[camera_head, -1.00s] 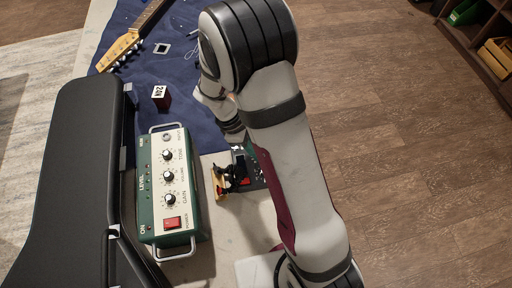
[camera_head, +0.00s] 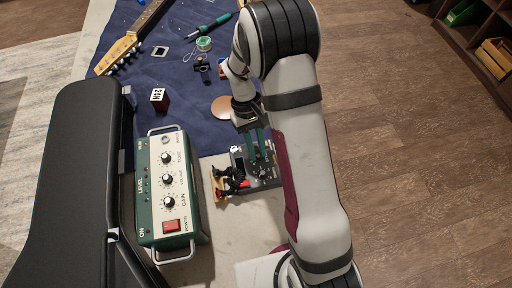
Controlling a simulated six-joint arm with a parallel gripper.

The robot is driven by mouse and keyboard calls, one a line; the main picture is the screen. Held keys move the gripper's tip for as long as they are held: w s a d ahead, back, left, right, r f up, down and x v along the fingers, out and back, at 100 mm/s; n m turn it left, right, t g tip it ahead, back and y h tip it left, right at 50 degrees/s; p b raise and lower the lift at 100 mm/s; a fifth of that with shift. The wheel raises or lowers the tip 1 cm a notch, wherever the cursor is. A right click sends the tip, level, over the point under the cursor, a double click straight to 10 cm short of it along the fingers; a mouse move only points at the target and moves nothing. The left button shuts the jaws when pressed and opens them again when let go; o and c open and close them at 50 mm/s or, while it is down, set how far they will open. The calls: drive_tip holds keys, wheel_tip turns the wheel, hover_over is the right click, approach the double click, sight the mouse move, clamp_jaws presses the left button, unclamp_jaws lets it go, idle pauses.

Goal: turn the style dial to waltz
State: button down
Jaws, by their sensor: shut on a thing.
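A small dark box (camera_head: 239,163) with a screen and small knobs lies on the pale bench top, right of the green amplifier. My gripper (camera_head: 256,155) reaches down over the far part of this box from above. Its two greenish fingers are shut on a small knob there, which I take for the style dial; the fingers mostly hide it. I cannot read the dial's marks or where it points.
A black-and-yellow clamp-like thing (camera_head: 221,183) touches the box's left side. A copper disc (camera_head: 222,107) and a solder spool (camera_head: 204,44) lie on the blue mat (camera_head: 180,95).

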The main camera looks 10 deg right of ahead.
drive_tip(key=m+y, duration=0.1)
drive_tip(key=m, duration=0.1)
drive_tip(key=m+y, duration=0.1)
drive_tip(key=m, duration=0.1)
drive_tip(key=shift+d+m, duration=0.2)
drive_tip(key=shift+m, duration=0.2)
idle(0.4)
drive_tip(key=c, duration=1.1)
unclamp_jaws()
drive_tip(key=shift+o, duration=0.2)
drive_tip(key=v, duration=1.5)
drive_tip(key=shift+r, duration=0.35)
